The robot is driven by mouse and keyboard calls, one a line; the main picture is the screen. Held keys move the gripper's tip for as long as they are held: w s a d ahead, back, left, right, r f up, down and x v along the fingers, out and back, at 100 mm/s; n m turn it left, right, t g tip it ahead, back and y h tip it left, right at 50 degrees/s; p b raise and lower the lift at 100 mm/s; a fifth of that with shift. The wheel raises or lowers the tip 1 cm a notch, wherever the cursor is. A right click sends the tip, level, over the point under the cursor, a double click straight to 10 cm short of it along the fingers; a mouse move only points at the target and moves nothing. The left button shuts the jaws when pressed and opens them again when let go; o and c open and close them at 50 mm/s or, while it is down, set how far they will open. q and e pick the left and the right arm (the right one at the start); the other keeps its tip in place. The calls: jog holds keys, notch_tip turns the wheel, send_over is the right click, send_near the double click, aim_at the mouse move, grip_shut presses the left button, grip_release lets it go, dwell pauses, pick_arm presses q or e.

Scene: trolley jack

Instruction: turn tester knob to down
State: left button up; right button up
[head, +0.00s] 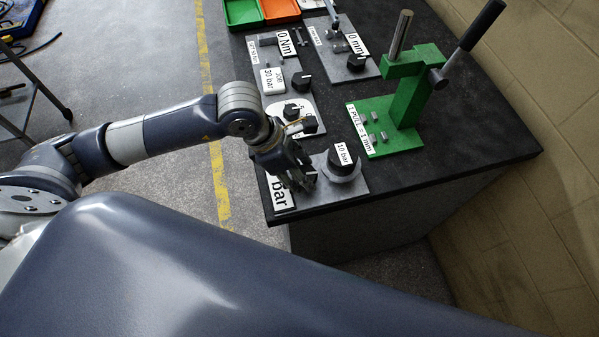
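Several black knobs are on the bench, and I cannot tell for sure which is the tester knob. Smaller knobs are a black knob (301,81) beside the "JOB 30 bar" card and a knob on a white dial (291,111). My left gripper (305,182) points down at the left edge of the grey plate, left of the "10 bar" knob. Its dark fingers overlap, so their opening is unclear. No held object shows. My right gripper is out of view.
A green press (408,103) with an upright post and a long lever stands right of the knobs. Another black knob (356,63) sits by the "0 mm" label. Green and orange trays (280,10) are at the back. Bare black bench top (470,140) lies right of the press.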

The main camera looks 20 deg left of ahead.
pick_arm(q)
jog(key=shift+n+t+b, duration=0.3)
jog(key=shift+n+b, duration=0.2)
jog(key=shift+n, duration=0.2)
jog(key=o, duration=1.1)
jog(key=shift+c, duration=0.2)
jog(key=shift+s, duration=0.1)
jog(key=v, duration=1.2)
jog(key=shift+d, duration=0.2)
